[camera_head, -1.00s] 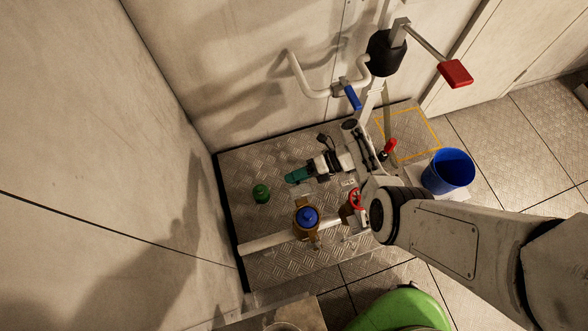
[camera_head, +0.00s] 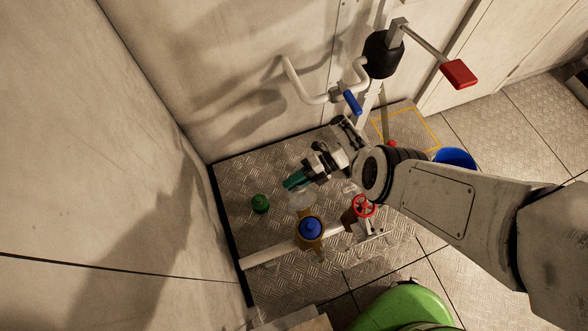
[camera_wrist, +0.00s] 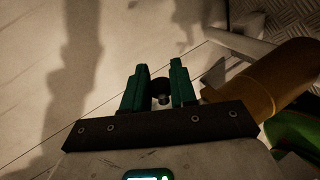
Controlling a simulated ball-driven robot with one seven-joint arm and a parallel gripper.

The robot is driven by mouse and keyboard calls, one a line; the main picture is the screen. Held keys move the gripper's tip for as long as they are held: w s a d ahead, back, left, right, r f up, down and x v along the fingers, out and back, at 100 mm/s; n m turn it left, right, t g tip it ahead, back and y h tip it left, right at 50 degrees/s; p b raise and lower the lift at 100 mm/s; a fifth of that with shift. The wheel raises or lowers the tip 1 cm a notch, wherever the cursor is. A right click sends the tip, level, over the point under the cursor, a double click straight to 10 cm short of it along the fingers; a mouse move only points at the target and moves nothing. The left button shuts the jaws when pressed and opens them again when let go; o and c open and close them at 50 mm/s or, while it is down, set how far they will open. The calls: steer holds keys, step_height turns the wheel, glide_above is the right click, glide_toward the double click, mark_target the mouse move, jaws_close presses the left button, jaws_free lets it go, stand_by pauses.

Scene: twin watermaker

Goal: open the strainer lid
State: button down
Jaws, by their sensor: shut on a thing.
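The brass strainer body (camera_head: 312,243) with a blue round top (camera_head: 311,228) stands on the metal floor plate, in line with a white pipe. A large brass part also shows at the right of the wrist view (camera_wrist: 268,80). My gripper (camera_head: 292,183) is above and behind the strainer, apart from its blue top. In the wrist view its green fingers (camera_wrist: 160,75) are shut on a small dark knob (camera_wrist: 161,90). A pale, see-through round shape (camera_head: 301,199) shows just below the fingers in the head view. I cannot tell if it is joined to the knob.
A green cap-like thing (camera_head: 260,204) sits left on the plate. A red handwheel (camera_head: 363,206) is right of the strainer. A white pipe with a blue lever (camera_head: 352,102) is behind. A blue bucket (camera_head: 455,157) is partly hidden by my arm. A green rounded thing (camera_head: 402,309) is in front.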

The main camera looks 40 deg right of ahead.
steer(key=shift+w, duration=0.1)
steer(key=c, duration=1)
jaws_free()
steer(key=shift+r, duration=0.1)
